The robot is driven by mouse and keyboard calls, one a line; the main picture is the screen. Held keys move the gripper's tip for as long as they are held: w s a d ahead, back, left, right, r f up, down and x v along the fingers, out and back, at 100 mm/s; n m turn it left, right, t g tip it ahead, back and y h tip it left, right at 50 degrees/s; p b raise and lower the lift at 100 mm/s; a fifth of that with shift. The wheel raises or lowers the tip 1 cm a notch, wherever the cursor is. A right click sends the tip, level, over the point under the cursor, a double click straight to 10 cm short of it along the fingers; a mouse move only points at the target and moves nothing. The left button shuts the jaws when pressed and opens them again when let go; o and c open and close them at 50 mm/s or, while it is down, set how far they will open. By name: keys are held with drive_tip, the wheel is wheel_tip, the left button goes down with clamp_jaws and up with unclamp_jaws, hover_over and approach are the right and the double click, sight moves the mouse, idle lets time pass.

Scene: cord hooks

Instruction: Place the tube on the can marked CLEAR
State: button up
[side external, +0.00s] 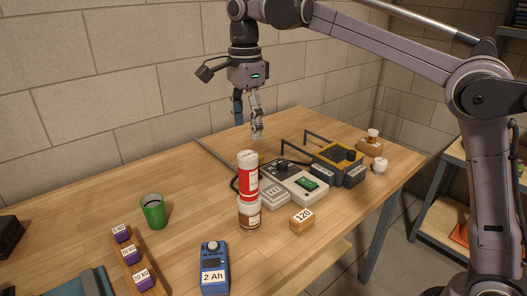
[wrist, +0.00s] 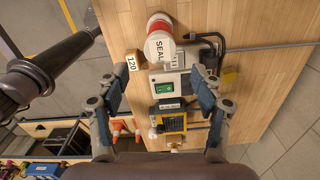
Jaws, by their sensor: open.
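A red and white cylinder (side external: 248,172) stands upright at the table's middle, directly above a brown jar with a white label (side external: 249,214) in the side view. It looks stacked on the jar, but I cannot be sure. In the wrist view a red and white cylinder (wrist: 160,24) shows at the top with "SEAL" readable by it. No marking CLEAR is readable, and I cannot tell which thing is the tube. My gripper (side external: 248,134) is open and empty, above and behind the cylinder, apart from it. Its fingers also show in the wrist view (wrist: 159,90).
A grey device (side external: 295,182), a yellow device (side external: 339,163) and a block marked 120 (side external: 302,218) stand right of the cylinder. A green cup (side external: 153,211), a weight rack (side external: 131,261) and a blue 2 Ah unit (side external: 214,271) stand left and in front. The back left is clear.

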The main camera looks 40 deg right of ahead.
drive_tip(key=shift+s+d+r+n, duration=0.1)
drive_tip(key=shift+s+d+n, duration=0.15)
drive_tip(key=shift+n, duration=0.05)
drive_tip(key=s+d+f+n+t, duration=0.3)
drive_tip(key=s+d+f+n, duration=0.2)
drive_tip(key=s+f+n, duration=0.3)
drive_tip(key=s+d+f+n+t, duration=0.4)
drive_tip(key=s+f+n, duration=0.4)
drive_tip(key=s+n, duration=0.3)
drive_tip(key=shift+s+d, duration=0.15)
drive_tip(key=shift+d, duration=0.6)
